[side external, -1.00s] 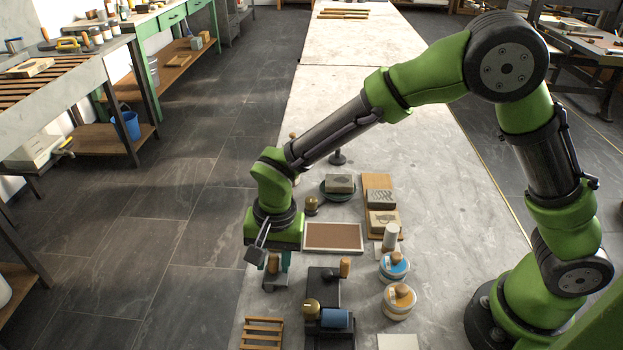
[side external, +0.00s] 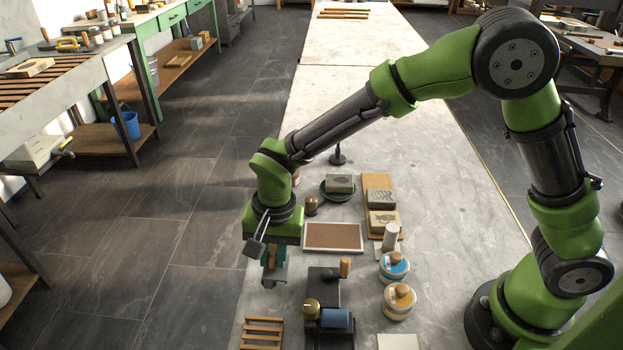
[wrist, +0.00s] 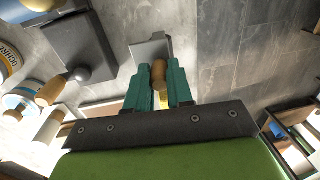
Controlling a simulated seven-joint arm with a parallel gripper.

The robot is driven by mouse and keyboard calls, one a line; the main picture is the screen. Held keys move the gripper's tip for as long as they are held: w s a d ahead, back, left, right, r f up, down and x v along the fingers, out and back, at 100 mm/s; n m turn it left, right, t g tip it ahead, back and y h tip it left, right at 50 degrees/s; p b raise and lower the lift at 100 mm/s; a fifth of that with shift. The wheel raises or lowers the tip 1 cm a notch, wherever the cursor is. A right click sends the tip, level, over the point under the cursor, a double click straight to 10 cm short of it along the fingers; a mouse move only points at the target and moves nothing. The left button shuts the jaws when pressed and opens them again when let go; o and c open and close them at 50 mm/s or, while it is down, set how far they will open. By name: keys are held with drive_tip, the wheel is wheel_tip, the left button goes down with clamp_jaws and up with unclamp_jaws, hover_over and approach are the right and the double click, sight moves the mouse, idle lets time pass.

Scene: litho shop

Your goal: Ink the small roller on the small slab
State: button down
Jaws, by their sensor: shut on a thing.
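My gripper (side external: 271,258) is low over the near left edge of the pale table. In the wrist view, its teal fingers (wrist: 160,88) are shut on the wooden handle (wrist: 159,72) of a tool with a flat grey head (wrist: 150,49). The grey head also shows below the fingers in the side view (side external: 274,277). I cannot tell whether this tool is the small roller. A dark slab (side external: 322,282) lies to the right of my gripper, with a wooden-handled piece (side external: 345,267) on it. A blue roller (side external: 335,319) lies just in front of that slab.
A brass-coloured knob (side external: 311,307) stands left of the blue roller. A slatted wooden rack (side external: 262,332) is at the front left. Two ink tins (side external: 393,268) stand to the right. A framed brown panel (side external: 333,238) lies behind.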

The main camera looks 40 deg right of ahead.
drive_tip(key=shift+r, duration=1.85)
drive_tip(key=shift+d, duration=0.1)
drive_tip(key=s+d, duration=0.3)
drive_tip(key=d, duration=1.8)
drive_tip(key=shift+g+h, duration=0.3)
drive_tip(key=shift+g, duration=0.1)
drive_tip(key=shift+w+a+f, duration=0.45)
drive_tip(key=shift+w+a, duration=0.8)
drive_tip(key=shift+w+a+f, duration=0.4)
drive_tip(key=shift+w+a, duration=0.9)
drive_tip(key=shift+w+a+f, duration=0.45)
drive_tip(key=shift+w+a, duration=0.8)
drive_tip(key=shift+f, duration=0.7)
